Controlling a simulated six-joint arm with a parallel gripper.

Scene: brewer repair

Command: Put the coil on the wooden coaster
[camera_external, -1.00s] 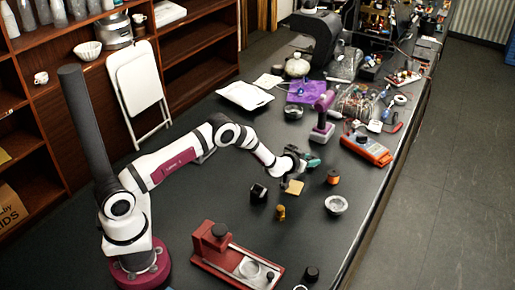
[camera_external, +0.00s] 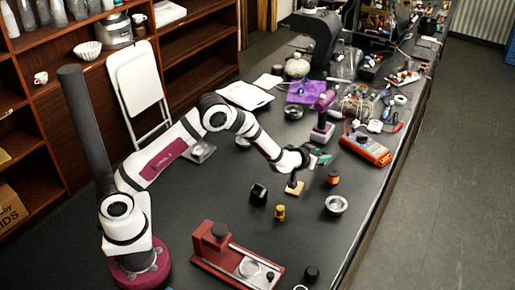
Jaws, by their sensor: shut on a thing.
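The wooden coaster (camera_external: 294,188) is a small tan square flat on the dark bench, right of its middle. An orange spool-like piece with a dark top (camera_external: 333,177) stands apart, right of the coaster.
Near the coaster are a black block (camera_external: 258,194), a yellow-orange piece (camera_external: 279,213) and a pale bowl (camera_external: 336,204). A purple-handled tool (camera_external: 323,118) and orange meter (camera_external: 366,150) stand behind. A red machine (camera_external: 235,257) is in front.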

